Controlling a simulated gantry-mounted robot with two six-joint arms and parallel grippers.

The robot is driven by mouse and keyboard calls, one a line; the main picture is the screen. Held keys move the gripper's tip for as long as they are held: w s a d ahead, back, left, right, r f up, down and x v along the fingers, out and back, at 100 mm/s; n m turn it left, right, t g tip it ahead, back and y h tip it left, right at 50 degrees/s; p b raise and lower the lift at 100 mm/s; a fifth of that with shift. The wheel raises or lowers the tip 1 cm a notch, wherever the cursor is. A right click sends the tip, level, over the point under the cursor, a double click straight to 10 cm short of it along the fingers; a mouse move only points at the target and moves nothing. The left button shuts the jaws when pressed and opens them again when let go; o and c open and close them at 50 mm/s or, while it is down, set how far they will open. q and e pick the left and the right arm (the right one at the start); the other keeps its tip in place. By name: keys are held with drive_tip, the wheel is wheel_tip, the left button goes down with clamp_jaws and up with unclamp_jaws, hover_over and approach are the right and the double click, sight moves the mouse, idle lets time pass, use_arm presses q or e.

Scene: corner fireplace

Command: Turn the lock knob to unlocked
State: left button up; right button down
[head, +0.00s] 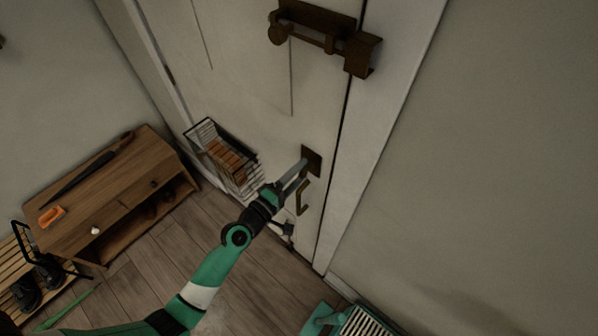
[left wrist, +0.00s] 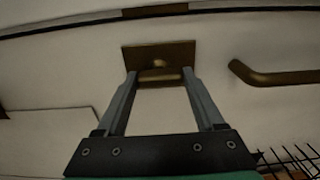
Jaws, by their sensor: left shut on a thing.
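The lock knob (left wrist: 159,76) is a small brass bar on a square brass plate (left wrist: 180,53) fixed to the white door. In the head view the plate (head: 312,160) sits near the door's right edge, above the door handle (head: 302,197). My left gripper (head: 303,162) reaches the plate from the lower left. In the left wrist view my left gripper (left wrist: 159,77) has one finger at each end of the knob and is shut on it. The knob lies level across the picture there. My right gripper is not in view.
The brass door handle (left wrist: 270,75) is close to the right of the plate. A wire basket (head: 222,155) hangs on the door left of my arm. A large brass bolt (head: 325,35) is higher up. A wooden bench (head: 120,200) stands at left.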

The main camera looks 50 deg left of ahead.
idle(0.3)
use_arm(q)
drive_tip(key=o, duration=1.4)
drive_tip(key=shift+s, duration=0.15)
drive_tip(key=s, duration=0.3)
drive_tip(key=s+d+b, duration=0.1)
drive_tip(key=s, duration=0.3)
drive_tip(key=s+b, duration=0.1)
drive_tip(key=s, duration=0.3)
drive_tip(key=shift+s+d, duration=0.15)
